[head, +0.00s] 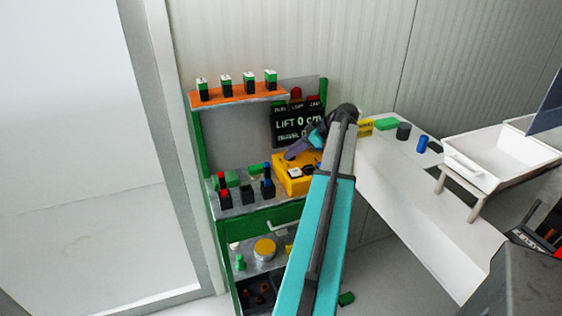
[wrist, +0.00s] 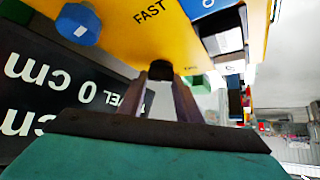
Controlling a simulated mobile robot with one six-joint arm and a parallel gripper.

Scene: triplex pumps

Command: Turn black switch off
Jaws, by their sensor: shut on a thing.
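The black switch (wrist: 160,68) is a small dark knob on that face, below the word FAST. My gripper (wrist: 162,80) is shut on this knob, with one finger on each side of it. In the head view my gripper (head: 300,147) is at the box, and the arm partly covers it. Which way the switch is set cannot be seen.
A blue knob (wrist: 78,24) and a black and white rocker switch (wrist: 222,42) sit on the same face. The dark lift display (head: 298,125) is close behind my gripper. Several switches (head: 247,194) stand left of the box. A white table (head: 400,180) is right.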

